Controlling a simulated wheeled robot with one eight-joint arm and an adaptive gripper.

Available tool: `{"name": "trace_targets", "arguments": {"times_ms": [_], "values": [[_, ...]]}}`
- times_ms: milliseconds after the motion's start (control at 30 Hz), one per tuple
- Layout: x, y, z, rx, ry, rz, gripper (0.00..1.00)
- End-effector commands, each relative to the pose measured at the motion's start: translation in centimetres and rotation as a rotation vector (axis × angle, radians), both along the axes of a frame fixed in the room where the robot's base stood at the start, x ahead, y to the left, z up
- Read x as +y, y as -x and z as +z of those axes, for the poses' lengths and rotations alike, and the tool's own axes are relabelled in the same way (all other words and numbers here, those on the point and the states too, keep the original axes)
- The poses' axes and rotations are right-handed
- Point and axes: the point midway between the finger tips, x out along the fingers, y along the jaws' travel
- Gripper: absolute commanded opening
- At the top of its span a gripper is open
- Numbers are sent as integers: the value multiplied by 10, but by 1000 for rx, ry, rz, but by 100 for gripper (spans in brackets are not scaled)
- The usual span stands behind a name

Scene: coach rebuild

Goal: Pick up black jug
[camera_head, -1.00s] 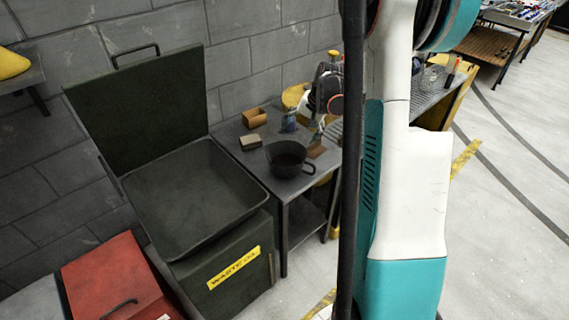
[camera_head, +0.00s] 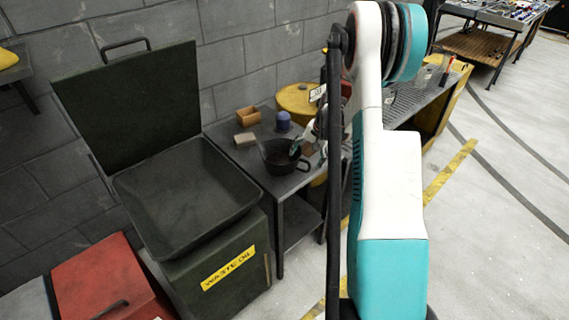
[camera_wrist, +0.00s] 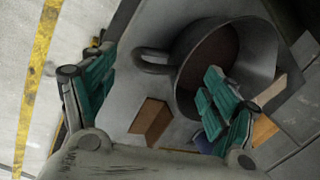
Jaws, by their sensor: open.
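The black jug (camera_head: 276,163) stands upright on the small grey metal table (camera_head: 243,160), its dark inside showing from above. In the wrist view the jug (camera_wrist: 200,40) is close, with its handle (camera_wrist: 153,62) pointing left. My gripper (camera_wrist: 160,72) is open and empty. Its right finger overlaps the jug's mouth and its left finger is beyond the handle, so the handle shows between them. Whether a finger touches the jug I cannot tell. In the head view the gripper is at the jug's right side, partly hidden by my arm.
A blue cylinder (camera_head: 283,121), a tan open box (camera_head: 248,116) and a pale block (camera_head: 245,138) are behind the jug. A brown block (camera_wrist: 150,119) is near the handle. A waste oil bin (camera_head: 215,265) with raised lid is left of the table. A yellow drum (camera_head: 296,98) stands behind.

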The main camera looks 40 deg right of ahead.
Motion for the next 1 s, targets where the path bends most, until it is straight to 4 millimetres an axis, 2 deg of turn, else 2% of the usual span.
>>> {"name": "trace_targets", "arguments": {"times_ms": [400, 667, 933, 967, 1000], "values": [[4, -9, -49, 0, 0, 0, 79], [5, -9, -50, 0, 0, 0, 79], [5, -9, -50, 0, 0, 0, 18], [5, -9, -50, 0, 0, 0, 13], [5, -10, -50, 0, 0, 0, 13]]}}
